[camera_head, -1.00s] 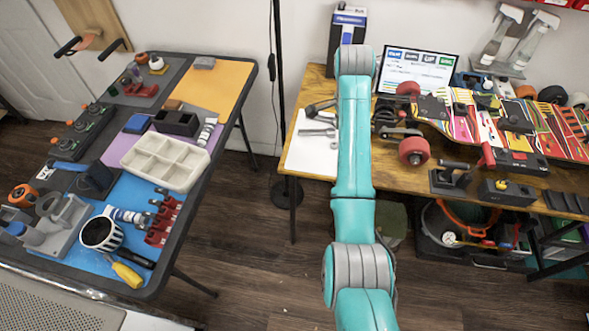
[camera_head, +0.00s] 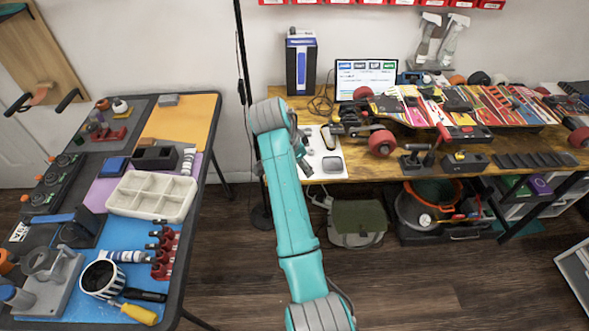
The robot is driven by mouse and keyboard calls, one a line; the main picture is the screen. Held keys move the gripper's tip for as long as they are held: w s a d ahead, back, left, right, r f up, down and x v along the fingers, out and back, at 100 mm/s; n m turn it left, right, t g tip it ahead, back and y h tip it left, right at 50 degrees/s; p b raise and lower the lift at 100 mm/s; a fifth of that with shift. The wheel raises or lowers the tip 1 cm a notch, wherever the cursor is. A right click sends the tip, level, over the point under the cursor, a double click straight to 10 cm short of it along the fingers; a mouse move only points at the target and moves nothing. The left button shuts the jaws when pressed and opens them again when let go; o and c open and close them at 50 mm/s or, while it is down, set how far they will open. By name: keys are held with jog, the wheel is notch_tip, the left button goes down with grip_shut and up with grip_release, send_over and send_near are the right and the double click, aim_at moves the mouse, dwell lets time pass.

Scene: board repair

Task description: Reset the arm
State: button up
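My teal arm (camera_head: 285,195) rises from the bottom middle of the head view to a grey-ringed joint (camera_head: 268,115) at the left end of the wooden workbench (camera_head: 385,172).
A black-edged table (camera_head: 203,160) at left holds a cream compartment tray (camera_head: 150,195), a striped cup (camera_head: 101,278) and tools. A skateboard deck (camera_head: 490,105) with red wheels lies on the workbench. A green bag (camera_head: 357,222) sits under it. The floor (camera_head: 420,282) at lower right is clear.

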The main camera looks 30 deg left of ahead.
jog(key=shift+s, duration=0.1)
dwell(0.4)
jog(key=s+d+f+n+t+y, duration=0.1)
jog(key=s+d+f+n, duration=0.15)
jog(key=d+f, duration=0.85)
jog(key=s+d+f+n+t+y, duration=0.15)
jog(key=s+d+f, duration=0.25)
jog(key=d+f, duration=0.65)
jog(key=s+d+f+t, duration=0.2)
jog(key=s+d+f, duration=0.4)
jog(key=s+d, duration=0.15)
jog(key=s+d+r+t, duration=0.1)
jog(key=s+d+r, duration=0.15)
jog(key=s, duration=0.35)
jog(key=s+d+r+n+t+y, duration=0.1)
jog(key=s+d, duration=0.3)
jog(key=s, duration=0.3)
jog(key=s+d+r+t, duration=0.1)
jog(key=s+d+r, duration=0.15)
jog(key=s, duration=0.35)
jog(key=s+d+r+t+h, duration=0.1)
jog(key=s+d+r, duration=0.1)
jog(key=s+r, duration=0.5)
jog(key=s+d+r+t, duration=0.2)
jog(key=s+r, duration=0.5)
jog(key=r, duration=0.5)
jog(key=shift+s+d+h, duration=0.35)
jog(key=shift+s+d, duration=0.05)
jog(key=shift+d, duration=0.35)
